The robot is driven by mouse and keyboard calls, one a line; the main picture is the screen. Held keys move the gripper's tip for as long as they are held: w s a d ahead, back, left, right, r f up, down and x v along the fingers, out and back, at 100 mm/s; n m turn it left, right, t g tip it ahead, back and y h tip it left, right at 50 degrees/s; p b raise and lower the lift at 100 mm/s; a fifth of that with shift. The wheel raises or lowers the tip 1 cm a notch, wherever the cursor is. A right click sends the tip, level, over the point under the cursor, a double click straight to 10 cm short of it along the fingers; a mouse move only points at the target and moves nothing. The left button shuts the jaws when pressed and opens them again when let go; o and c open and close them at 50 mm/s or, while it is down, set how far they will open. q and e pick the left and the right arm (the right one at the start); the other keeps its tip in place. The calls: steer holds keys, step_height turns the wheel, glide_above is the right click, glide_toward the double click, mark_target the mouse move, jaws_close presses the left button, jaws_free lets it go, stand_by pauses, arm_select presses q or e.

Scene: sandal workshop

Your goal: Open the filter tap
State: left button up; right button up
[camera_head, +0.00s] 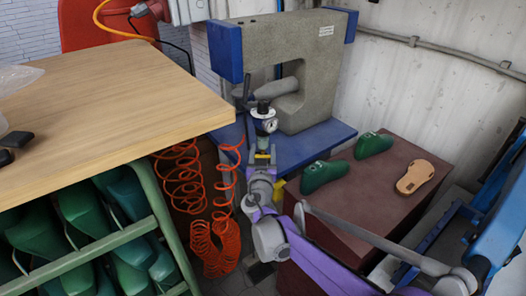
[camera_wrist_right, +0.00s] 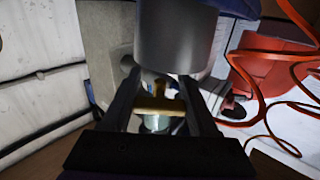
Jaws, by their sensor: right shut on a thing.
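The filter unit (camera_head: 264,122), with a round gauge and a dark top, stands in front of the grey press. My right gripper (camera_head: 262,157) reaches up to it from below and covers its lower part. In the right wrist view, a brass-yellow tap (camera_wrist_right: 160,104) lies between the two dark fingers of my right gripper (camera_wrist_right: 163,90), which is shut on it. A grey cylinder (camera_wrist_right: 177,38) of the filter is just above the fingers, and a clear part (camera_wrist_right: 156,123) shows below the tap. The tap's exact angle is hard to tell. My left gripper is not in view.
A grey press (camera_head: 300,65) on a blue base (camera_head: 325,137) stands behind. Coiled orange hoses (camera_head: 183,185) hang left of my arm, beside the wooden table (camera_head: 100,95). Green shoe lasts (camera_head: 324,175) and a tan sole (camera_head: 414,177) lie on a brown box (camera_head: 385,205) at right.

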steer(key=shift+r+n+p, duration=0.15)
steer(key=shift+n+p, duration=0.5)
steer(key=shift+n, duration=0.45)
steer(key=shift+n+p, duration=0.4)
steer(key=shift+n, duration=0.7)
steer(key=o, duration=1.4)
steer(key=s, duration=1.1)
steer(key=shift+a, duration=0.15)
steer(key=shift+w, duration=0.1)
